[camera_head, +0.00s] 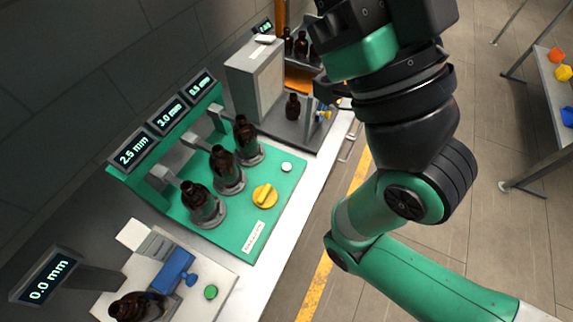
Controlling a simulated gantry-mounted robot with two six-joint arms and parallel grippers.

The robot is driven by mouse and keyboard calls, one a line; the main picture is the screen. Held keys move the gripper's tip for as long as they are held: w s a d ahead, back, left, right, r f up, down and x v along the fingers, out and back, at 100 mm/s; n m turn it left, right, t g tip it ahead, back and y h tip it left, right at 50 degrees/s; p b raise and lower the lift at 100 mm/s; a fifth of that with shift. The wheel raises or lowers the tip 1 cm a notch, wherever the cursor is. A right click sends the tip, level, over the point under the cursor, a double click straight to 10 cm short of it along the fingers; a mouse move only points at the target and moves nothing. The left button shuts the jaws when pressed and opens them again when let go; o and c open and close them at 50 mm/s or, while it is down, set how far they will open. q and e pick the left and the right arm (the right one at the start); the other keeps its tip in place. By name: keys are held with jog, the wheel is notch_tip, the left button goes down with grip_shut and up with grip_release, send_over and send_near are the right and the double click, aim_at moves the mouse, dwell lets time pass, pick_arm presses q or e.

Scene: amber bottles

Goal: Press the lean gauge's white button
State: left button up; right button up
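The green gauge station (285,206) stands on the bench left of centre, with three readouts: 2.5 mm (134,155), 3.0 mm (168,117) and 0.5 mm (200,87). Three amber bottles stand in its round seats: near (199,203), middle (225,169) and far (247,141). My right arm comes in from the lower right and rises right of the station, apart from the button. Its fingertips cannot be made out clearly. My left gripper is not in view.
A second gauge reads 0.0 mm (45,278) at lower left, with a green button (211,292), blue clamp (175,271) and lying bottle (137,306). A grey box (254,82) and another amber bottle (292,106) stand beyond the station. Floor lies to the right.

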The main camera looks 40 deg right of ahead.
grip_shut()
dwell(1.5)
